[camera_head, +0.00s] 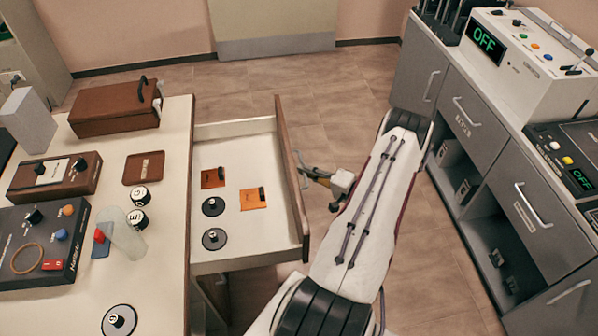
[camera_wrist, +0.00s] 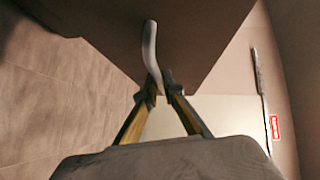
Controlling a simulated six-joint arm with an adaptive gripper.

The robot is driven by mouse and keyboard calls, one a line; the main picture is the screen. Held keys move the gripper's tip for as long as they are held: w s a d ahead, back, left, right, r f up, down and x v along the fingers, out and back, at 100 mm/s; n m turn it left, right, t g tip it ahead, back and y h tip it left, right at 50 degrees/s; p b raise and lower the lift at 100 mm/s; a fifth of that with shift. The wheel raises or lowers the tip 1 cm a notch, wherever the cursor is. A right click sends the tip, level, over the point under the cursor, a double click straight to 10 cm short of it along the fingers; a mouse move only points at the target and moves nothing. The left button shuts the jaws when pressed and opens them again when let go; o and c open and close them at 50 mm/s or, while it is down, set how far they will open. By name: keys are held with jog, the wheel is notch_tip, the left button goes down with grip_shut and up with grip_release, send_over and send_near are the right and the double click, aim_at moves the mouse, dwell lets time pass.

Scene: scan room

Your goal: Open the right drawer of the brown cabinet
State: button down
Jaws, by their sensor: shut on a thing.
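The drawer (camera_head: 200,131) of the brown-fronted, white-topped cabinet (camera_head: 176,200) stands pulled far out in the head view, its inside visible. Its brown front panel (camera_head: 291,180) faces my arm and also fills the upper part of the wrist view (camera_wrist: 110,30). A pale curved handle (camera_wrist: 150,42) stands out from that panel. My gripper (camera_head: 306,172) is at the handle, outside the drawer front. In the wrist view its fingertips (camera_wrist: 159,92) are closed around the handle's lower end. The handle's gripped part is hidden by the fingers.
Inside the drawer lie orange plates (camera_head: 253,199) and black discs (camera_head: 214,239). The cabinet top holds a brown case (camera_head: 115,108), control boxes (camera_head: 45,245) and a clear cylinder (camera_head: 122,232). A grey cabinet (camera_head: 480,150) stands right. Tiled floor (camera_head: 335,110) is open beyond the drawer.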

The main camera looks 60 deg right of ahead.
dwell(0.3)
jog(key=c, duration=2.2)
grip_release()
jog(key=shift+o, duration=0.2)
jog(key=shift+s, duration=0.15)
jog(key=s+r, duration=0.1)
jog(key=s, duration=1)
jog(key=shift+s+r, duration=0.3)
jog(key=shift+r, duration=0.05)
